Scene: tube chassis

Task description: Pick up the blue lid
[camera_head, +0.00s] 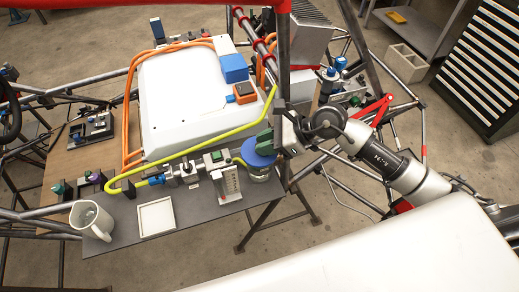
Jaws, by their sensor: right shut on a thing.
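The blue lid (257,153) is a round blue disc at the right end of the grey bench. It sits at the top of a short, clear-looking jar (259,174); I cannot tell whether the lid touches the jar or is just above it. My right gripper (265,142) comes in from the right and is shut on the blue lid at its upper right edge. The gripper body hides part of the lid's far side. My left gripper is not in view.
A grey-white device (224,178) stands just left of the jar. A yellow hose (196,148) runs close behind. A white square tray (156,217) and a white mug (92,220) are on the bench's left. A dark upright tube (283,60) stands close to my gripper.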

